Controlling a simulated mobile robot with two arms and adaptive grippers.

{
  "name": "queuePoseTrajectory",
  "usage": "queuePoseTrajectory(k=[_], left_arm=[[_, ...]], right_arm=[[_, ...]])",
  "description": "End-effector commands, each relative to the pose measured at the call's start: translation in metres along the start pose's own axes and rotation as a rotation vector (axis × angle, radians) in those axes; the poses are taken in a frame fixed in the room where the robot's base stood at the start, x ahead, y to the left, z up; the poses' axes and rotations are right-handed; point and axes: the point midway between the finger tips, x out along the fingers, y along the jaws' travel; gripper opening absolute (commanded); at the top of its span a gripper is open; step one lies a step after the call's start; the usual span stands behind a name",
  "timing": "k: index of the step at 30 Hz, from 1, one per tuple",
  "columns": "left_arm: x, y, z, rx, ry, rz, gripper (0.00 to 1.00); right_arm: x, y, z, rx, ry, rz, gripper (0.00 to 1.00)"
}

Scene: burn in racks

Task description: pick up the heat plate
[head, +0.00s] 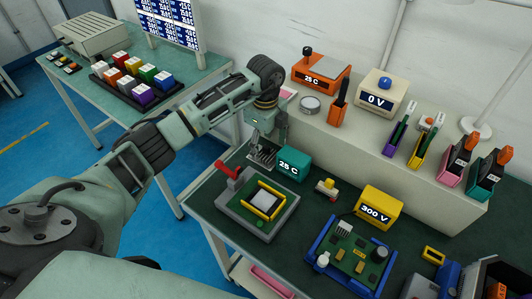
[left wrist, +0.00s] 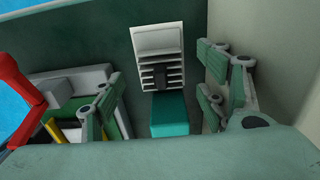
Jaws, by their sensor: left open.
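A teal block labelled 25 C (head: 293,163) stands on the dark green bench top. A pale grey finned plate adjoins it on the left in the head view; it shows in the left wrist view as a light plate with slots (left wrist: 158,45) beyond the teal block (left wrist: 170,115). I take this teal and grey piece as the heat plate. My left gripper (head: 262,143) is above its finned end. In the left wrist view the gripper's green fingers (left wrist: 165,95) are spread wide, one on each side, with nothing between them held. My right gripper is not in view.
Left of it sits a grey fixture (head: 230,207) with a red lever and yellow clamps. A raised shelf (head: 340,135) runs behind, bearing an orange 25 C device (head: 321,70). A yellow 300 V box (head: 380,207) and a blue-framed circuit board (head: 350,250) are to the right.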

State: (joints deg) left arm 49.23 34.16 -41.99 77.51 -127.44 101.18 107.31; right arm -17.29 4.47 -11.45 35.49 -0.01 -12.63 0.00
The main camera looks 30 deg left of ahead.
Motion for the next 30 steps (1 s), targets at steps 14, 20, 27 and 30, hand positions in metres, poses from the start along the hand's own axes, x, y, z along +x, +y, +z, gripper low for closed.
queuePoseTrajectory(k=[14, 20, 27, 30], left_arm=[[0.033, 0.0, -0.001, 0.0, 0.0, 0.0, 0.67], [0.032, 0.0, -0.001, 0.0, 0.0, -0.001, 0.51], [0.032, 0.0, -0.001, 0.0, 0.0, 0.0, 0.3], [0.032, 0.0, -0.001, 0.0, 0.0, 0.0, 0.22]], right_arm=[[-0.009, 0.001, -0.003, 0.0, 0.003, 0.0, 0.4], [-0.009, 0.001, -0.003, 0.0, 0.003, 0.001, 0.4], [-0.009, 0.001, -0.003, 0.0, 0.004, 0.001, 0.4], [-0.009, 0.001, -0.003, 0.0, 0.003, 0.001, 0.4]])
